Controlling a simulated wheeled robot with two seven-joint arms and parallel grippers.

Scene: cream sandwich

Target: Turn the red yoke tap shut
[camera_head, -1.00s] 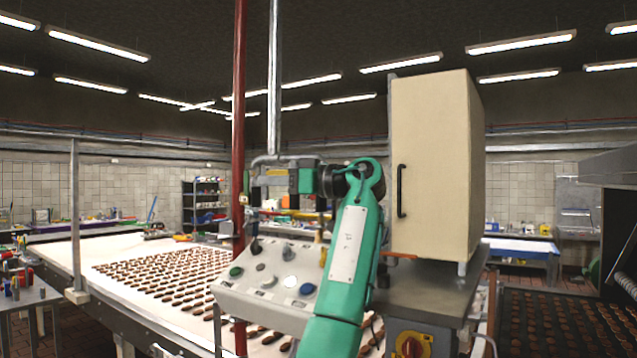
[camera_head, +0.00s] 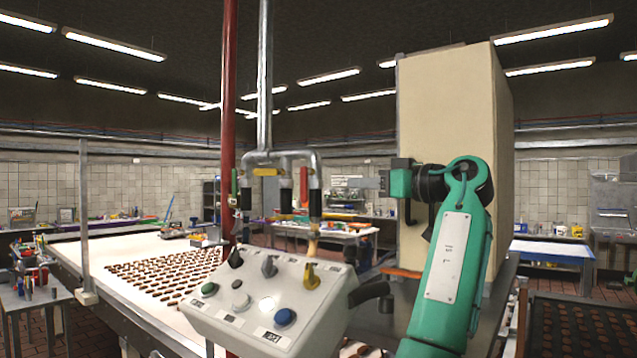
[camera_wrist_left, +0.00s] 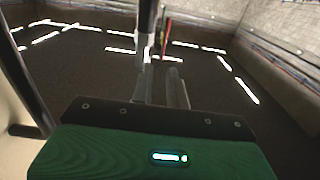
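The red tap handle (camera_head: 304,186) stands upright on the right branch of the grey pipe yoke (camera_head: 283,157), above the sloped control panel. A yellow handle (camera_head: 266,172) lies level on the yoke, and a green handle (camera_head: 234,182) is upright at its left. My left gripper (camera_head: 342,182) points left, to the right of the red handle and apart from it. In the left wrist view the fingers (camera_wrist_left: 163,72) show a narrow gap with nothing between them; beyond them are a grey pipe (camera_wrist_left: 147,30) and a thin red piece. My right gripper is out of view.
The control panel (camera_head: 215,312) with knobs and buttons stands below the yoke. A red vertical pipe (camera_head: 228,80) rises at left. A tall cream cabinet (camera_head: 450,120) stands behind my left arm. A white conveyor (camera_head: 120,250) with rows of biscuits runs at left.

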